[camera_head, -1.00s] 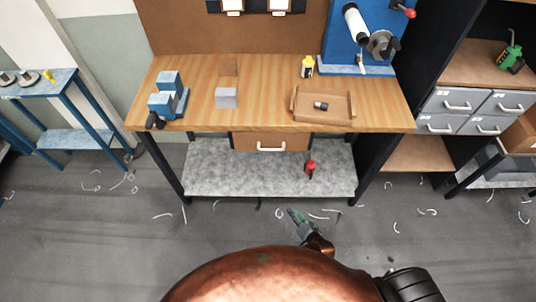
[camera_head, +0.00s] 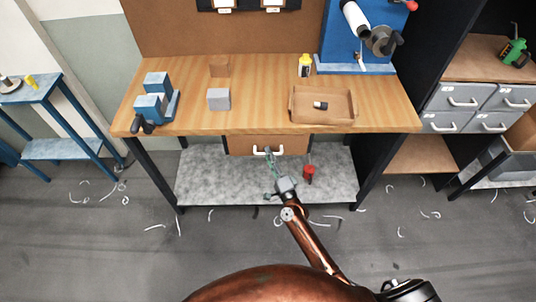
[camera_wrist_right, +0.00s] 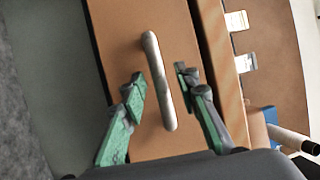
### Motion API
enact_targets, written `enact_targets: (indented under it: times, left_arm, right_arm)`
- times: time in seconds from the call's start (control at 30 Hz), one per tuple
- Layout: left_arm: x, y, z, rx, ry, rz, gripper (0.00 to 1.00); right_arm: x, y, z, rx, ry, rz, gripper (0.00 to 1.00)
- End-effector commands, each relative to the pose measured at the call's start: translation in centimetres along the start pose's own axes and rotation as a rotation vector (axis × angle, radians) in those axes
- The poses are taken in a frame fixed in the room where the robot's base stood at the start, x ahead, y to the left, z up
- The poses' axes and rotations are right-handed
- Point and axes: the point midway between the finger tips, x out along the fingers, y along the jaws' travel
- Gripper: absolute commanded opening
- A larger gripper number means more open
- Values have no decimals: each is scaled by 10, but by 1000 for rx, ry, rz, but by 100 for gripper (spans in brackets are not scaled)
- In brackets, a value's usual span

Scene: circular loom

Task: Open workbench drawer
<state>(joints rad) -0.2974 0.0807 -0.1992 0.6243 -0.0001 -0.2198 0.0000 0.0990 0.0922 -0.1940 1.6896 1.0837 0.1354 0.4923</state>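The workbench drawer (camera_head: 240,146) is a brown front under the wooden worktop, and it looks shut. Its pale bar handle (camera_head: 268,151) is at the middle of the front. My right gripper (camera_head: 270,160) reaches up to the handle from below in the head view. In the right wrist view the gripper (camera_wrist_right: 160,85) is open, with one green-and-grey finger on each side of the handle (camera_wrist_right: 158,80). A gap shows between the fingers and the bar, so it does not grip it. The drawer front (camera_wrist_right: 125,30) fills the middle of that view. My left gripper is not in view.
On the worktop (camera_head: 190,120) stand a blue vise (camera_head: 152,103), a grey block (camera_head: 218,100), a yellow bottle (camera_head: 305,66) and a tray (camera_head: 340,119). A red object (camera_head: 309,174) stands on the grey lower shelf (camera_head: 215,185). The floor in front is open, with scattered shavings.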

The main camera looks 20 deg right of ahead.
Motion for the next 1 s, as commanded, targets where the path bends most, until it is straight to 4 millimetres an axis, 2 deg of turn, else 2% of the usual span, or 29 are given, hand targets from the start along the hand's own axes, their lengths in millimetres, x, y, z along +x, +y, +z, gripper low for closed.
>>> enact_targets:
  times: [0.1, 0.37, 0.8, 1.0]
  left_arm:
    - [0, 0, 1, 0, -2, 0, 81]
    - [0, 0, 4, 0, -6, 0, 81]
    - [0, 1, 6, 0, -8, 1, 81]
    - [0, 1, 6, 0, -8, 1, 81]
  right_arm:
    - [7, 0, 1, 1, -1, 1, 29]
    - [8, 1, 1, 0, -1, 1, 29]
    - [8, 0, 1, -1, -1, 1, 0]
    - [8, 1, 0, -1, -1, 1, 0]
